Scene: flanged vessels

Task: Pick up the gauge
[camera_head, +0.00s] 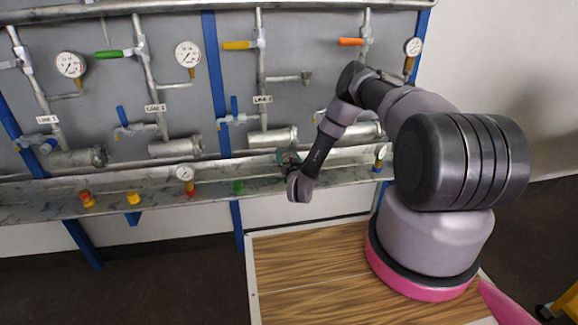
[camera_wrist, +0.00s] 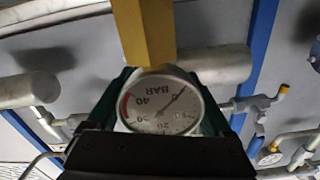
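My gripper (camera_head: 287,158) is in front of the shelf and vessels, near the middle of the head view. In the wrist view, a round white-faced gauge (camera_wrist: 160,105) with a red arc and the word BAR sits between its dark green fingers, which appear to press on both sides of the dial. Its yellow stem (camera_wrist: 145,30) points up in that picture. The dial's lower part is hidden by my gripper's dark body. In the head view, the held gauge is too small and hidden to make out clearly.
Gauges (camera_head: 71,65) (camera_head: 188,54) (camera_head: 413,47) hang on the wall pipes. Another gauge (camera_head: 185,173) stands on the grey shelf (camera_head: 60,205), beside a yellow piece (camera_head: 133,198), a red-and-yellow piece (camera_head: 87,199) and a green piece (camera_head: 238,186). A further gauge (camera_head: 381,151) is at the right. Pipes and vessels lie behind.

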